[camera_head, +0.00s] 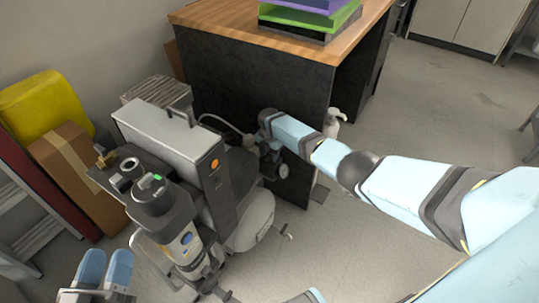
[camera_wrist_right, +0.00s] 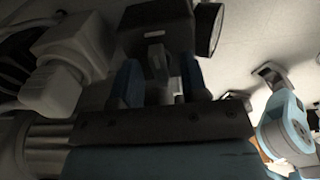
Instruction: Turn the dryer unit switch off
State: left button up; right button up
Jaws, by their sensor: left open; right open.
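The compressor unit (camera_head: 170,130) stands on the floor at left centre, with a tall light-grey box and an orange round part (camera_head: 214,163) on its narrow face. A green-marked part (camera_head: 157,177) tops the cylinder in front. I cannot tell which part is the dryer switch. My right arm reaches in from the right behind the unit; its gripper is hard to make out in the head view. In the right wrist view my right gripper (camera_wrist_right: 160,88) is open, fingers either side of a small grey tab (camera_wrist_right: 155,58) under a black box (camera_wrist_right: 157,20); contact is unclear. My left gripper (camera_head: 104,272) is open and empty at lower left.
A round gauge (camera_wrist_right: 209,30) sits beside the black box. A wood-topped desk (camera_head: 245,22) stands close behind the unit. A cardboard box (camera_head: 78,175) and a yellow container (camera_head: 45,105) stand at left. Open floor (camera_head: 450,110) lies at right.

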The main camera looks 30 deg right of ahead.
grip_shut()
